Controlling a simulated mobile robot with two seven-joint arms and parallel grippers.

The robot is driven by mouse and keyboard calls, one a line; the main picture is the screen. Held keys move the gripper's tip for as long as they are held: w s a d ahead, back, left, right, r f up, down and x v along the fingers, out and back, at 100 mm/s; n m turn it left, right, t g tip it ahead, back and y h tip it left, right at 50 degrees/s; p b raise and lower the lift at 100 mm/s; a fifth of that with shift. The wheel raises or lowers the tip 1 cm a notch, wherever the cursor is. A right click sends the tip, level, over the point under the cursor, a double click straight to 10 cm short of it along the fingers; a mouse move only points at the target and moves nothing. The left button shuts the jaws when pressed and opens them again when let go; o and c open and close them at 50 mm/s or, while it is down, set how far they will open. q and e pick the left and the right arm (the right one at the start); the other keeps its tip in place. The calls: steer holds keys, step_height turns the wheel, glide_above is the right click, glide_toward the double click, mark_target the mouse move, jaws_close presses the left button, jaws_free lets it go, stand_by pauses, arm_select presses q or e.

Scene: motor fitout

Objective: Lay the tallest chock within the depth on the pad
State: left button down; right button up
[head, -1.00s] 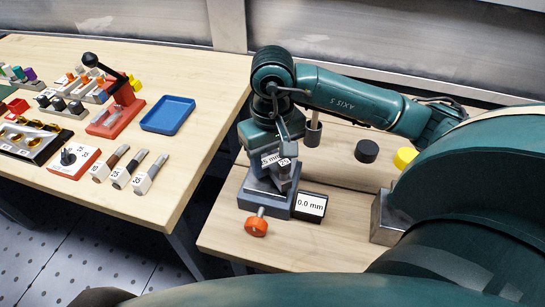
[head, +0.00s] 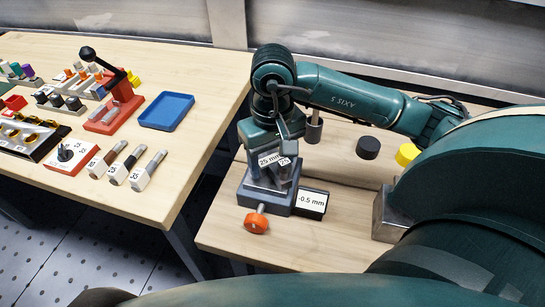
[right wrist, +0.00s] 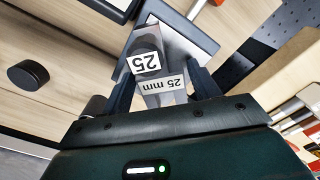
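My right gripper (right wrist: 163,78) points down over the grey device on the near bench. In the right wrist view its two dark fingers stand on either side of a small grey block (right wrist: 150,58) with a "25" label. A "25 mm" label (right wrist: 163,87) shows beside it. I cannot tell if the fingers press on the block. In the head view the gripper stands over the device's grey base (head: 263,198), and its fingers partly hide the pad. The device's display (head: 311,203) reads what looks like -0.5 mm. My left gripper is out of view.
An orange knob (head: 256,221) juts from the device's front. Behind it are a grey cylinder (head: 314,128), a black disc (head: 368,148) and a yellow piece (head: 406,154). The left table holds a blue tray (head: 167,111), a red lever press (head: 114,112) and several labelled pieces.

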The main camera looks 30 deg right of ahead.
mark_target(273, 162)
steer(key=o, duration=0.3)
steer(key=shift+f, duration=0.1)
step_height(273, 162, up, 13)
steer(key=p, duration=0.1)
steer(key=shift+p, duration=0.35)
